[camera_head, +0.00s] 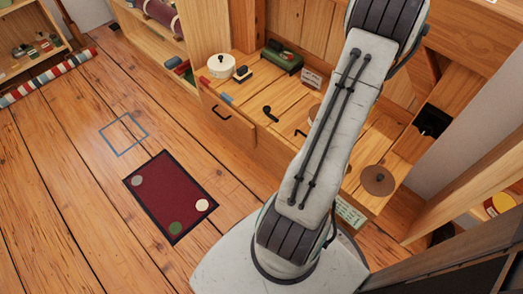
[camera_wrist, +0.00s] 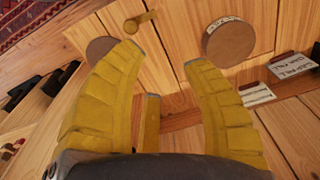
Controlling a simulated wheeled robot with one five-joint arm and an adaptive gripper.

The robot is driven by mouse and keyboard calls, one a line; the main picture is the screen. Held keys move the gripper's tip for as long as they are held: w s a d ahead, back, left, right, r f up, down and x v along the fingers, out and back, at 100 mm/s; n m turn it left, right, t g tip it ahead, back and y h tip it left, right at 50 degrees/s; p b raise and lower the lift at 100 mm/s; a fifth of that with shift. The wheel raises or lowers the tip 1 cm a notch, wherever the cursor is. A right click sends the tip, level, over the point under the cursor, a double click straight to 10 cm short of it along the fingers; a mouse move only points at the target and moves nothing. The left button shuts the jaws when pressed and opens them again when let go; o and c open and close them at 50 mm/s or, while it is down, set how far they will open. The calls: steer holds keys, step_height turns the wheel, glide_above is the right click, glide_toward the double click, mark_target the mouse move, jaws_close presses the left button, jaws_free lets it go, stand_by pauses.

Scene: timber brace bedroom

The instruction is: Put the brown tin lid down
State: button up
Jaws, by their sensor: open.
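The brown tin lid (camera_head: 378,181) is a flat round disc with a small dark knob. It lies on the wooden worktop at the right of the head view. What looks like the same disc (camera_wrist: 102,46) shows in the wrist view, just beyond the left fingertip, which partly covers it. My gripper (camera_wrist: 163,62) has yellow fingers spread wide with nothing between them. A round brown tin (camera_wrist: 228,40) with a pale label stands beyond the right fingertip. In the head view my arm hides the gripper and most of this tin.
An open drawer front (camera_head: 226,118) juts out at the worktop's left. A white pot (camera_head: 221,65) and a green box (camera_head: 282,57) stand behind it. A dark red mat (camera_head: 172,192) lies on the floor, which is mostly clear. Label cards (camera_wrist: 293,65) stand at right.

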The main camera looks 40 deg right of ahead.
steer(key=w+a+r+n, duration=0.3)
steer(key=w+a+r, duration=0.1)
steer(key=a, duration=0.4)
steer(key=w+a+r+n+t, duration=0.1)
steer(key=w+a+r+n, duration=0.3)
steer(key=a, duration=0.3)
steer(key=w+a+r+n, duration=0.3)
steer(key=w+a+r, duration=0.1)
steer(key=a, duration=0.4)
steer(key=s+a+n, duration=0.2)
steer(key=a+n, duration=0.1)
steer(key=a, duration=0.2)
steer(key=s+a+r+n, duration=0.1)
steer(key=s+a+n, duration=0.1)
steer(key=a, duration=0.4)
steer(key=s+a+r+n+t, duration=0.1)
steer(key=s+a+n, duration=0.2)
steer(key=a, duration=0.2)
steer(key=shift+s+a+r+n+y, duration=0.25)
steer(key=shift+a+n+y, duration=0.05)
steer(key=shift+a, duration=0.1)
